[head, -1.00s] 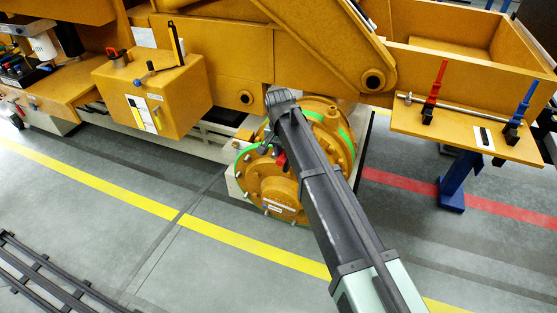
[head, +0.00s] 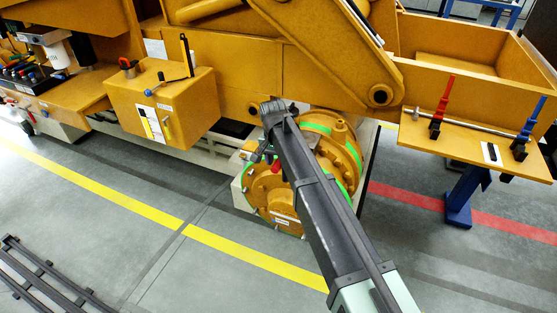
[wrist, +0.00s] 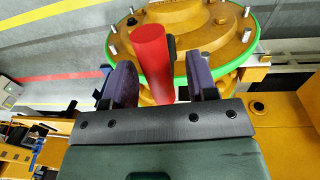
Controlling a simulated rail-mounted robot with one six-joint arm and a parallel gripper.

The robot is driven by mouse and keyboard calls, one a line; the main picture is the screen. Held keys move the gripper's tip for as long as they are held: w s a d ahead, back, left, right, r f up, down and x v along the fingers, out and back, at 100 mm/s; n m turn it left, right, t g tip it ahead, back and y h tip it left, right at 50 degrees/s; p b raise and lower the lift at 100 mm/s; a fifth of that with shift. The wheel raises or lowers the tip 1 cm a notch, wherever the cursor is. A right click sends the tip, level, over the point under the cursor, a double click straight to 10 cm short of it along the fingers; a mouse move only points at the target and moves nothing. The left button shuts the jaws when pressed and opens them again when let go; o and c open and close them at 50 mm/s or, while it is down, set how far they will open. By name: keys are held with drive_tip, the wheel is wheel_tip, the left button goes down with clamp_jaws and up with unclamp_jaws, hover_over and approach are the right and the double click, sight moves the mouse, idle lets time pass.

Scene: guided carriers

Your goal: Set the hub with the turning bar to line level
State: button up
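The hub (head: 283,200) is an orange round housing with bolts and a green ring, low beside the machine in the head view; my arm hides part of it. In the wrist view the hub (wrist: 205,40) fills the upper middle. A red cylinder (wrist: 149,55) stands out from its side between the fingers of my gripper (wrist: 160,85). The fingers are apart, with a visible gap on the right; a grip is not seen. A silver bar (head: 474,125), likely the turning bar, lies on the right shelf by red and blue clamps.
An orange box (head: 165,105) with a black lever stands left of the hub. A slanted orange boom (head: 335,50) is above it. A blue stand (head: 460,200) is at right. The grey floor in front, with a yellow line (head: 130,195), is clear apart from a dark rack (head: 45,280).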

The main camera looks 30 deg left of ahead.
drive_tip(key=shift+r, duration=0.1)
drive_tip(key=r+p, duration=0.7)
drive_tip(key=shift+a+r+p, duration=0.25)
drive_tip(key=shift+r+p, duration=0.1)
drive_tip(key=shift+p, duration=0.05)
drive_tip(key=shift+f, duration=0.15)
